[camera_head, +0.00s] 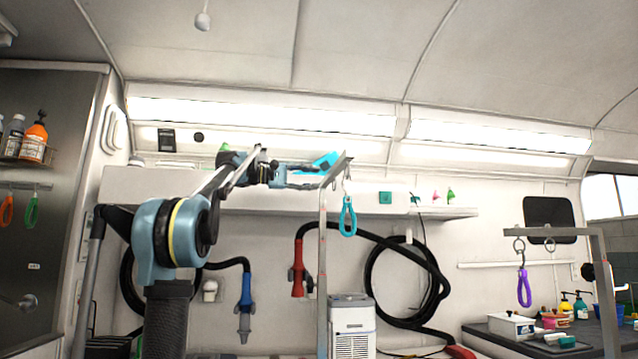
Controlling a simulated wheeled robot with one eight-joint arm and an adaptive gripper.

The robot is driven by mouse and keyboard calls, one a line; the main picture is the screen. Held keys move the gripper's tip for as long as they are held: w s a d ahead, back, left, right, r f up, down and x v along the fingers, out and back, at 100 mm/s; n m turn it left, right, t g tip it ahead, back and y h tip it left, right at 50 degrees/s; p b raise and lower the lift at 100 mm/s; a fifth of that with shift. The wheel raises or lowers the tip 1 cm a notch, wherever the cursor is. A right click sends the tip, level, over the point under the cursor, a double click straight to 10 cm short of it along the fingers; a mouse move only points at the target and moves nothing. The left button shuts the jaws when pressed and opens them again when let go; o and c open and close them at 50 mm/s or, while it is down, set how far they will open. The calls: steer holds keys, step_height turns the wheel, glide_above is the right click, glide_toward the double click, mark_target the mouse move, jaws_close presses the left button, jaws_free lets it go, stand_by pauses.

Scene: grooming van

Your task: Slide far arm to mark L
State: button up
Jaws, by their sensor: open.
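Two grey metal grooming arms are in view. One arm (322,262) stands upright near the middle, its short top bar angled up to the right, with a teal loop (348,217) hanging from it. The other arm (604,285) stands at the right, its top bar running left, with a purple loop (524,288) hanging from a ring. My gripper (316,178) is open beside the top of the middle arm. Whether it touches the metal I cannot tell. A bright cyan shape (326,160) shows just above it. I cannot make out mark L.
A wall shelf (440,212) with small items runs behind my gripper. Black hoses (418,270) and a white unit (352,325) are below it. A dark counter (500,343) with bottles and a white box (511,324) is at the right.

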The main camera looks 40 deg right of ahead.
steer(key=v, duration=0.6)
stand_by(1.0)
